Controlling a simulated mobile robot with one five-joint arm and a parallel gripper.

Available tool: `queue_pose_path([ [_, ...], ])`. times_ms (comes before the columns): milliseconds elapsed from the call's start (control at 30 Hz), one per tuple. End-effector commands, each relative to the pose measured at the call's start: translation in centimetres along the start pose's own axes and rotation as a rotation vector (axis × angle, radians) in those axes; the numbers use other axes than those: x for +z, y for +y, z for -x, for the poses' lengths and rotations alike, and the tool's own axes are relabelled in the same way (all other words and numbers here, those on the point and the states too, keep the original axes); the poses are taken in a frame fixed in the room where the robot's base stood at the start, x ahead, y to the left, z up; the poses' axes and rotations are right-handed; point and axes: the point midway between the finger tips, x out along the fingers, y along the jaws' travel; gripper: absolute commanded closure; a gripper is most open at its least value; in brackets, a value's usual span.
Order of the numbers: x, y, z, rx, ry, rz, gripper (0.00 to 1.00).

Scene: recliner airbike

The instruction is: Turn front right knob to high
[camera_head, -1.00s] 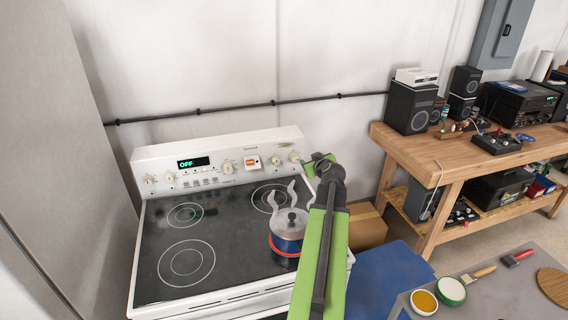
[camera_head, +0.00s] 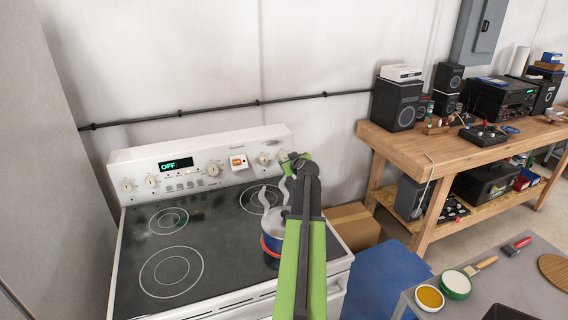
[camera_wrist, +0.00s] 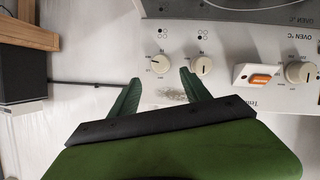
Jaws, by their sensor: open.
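The white stove's control panel (camera_head: 222,160) carries several round knobs and an "OFF" display. At its right end are two knobs, the inner one (camera_head: 263,158) and the outermost one, largely behind my gripper (camera_head: 287,160) in the head view. In the wrist view, the outermost knob (camera_wrist: 160,64) is just ahead of and between my gripper's (camera_wrist: 161,82) spread green fingers. The inner knob (camera_wrist: 202,66) is just outside the right finger. Nothing is held, and I cannot tell whether a finger touches a knob. Which knob serves the front right burner is not clear.
A pot (camera_head: 272,238) with an orange-red ring at its base stands on the right of the cooktop (camera_head: 205,240), partly behind my arm. An orange switch (camera_wrist: 261,80) sits beside the knobs. A wooden workbench (camera_head: 400,148) and cardboard box (camera_head: 352,224) are to the right.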

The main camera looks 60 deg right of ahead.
Motion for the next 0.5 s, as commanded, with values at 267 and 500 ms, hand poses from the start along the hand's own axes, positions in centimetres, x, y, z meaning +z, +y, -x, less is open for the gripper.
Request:
queue_pose_path([
  [267,0.2,0.0,-7.0,-0.001,0.001,0.0,0.45],
  [500,0.0,-0.1,-9.1,-0.001,0.001,0.0,0.45],
])
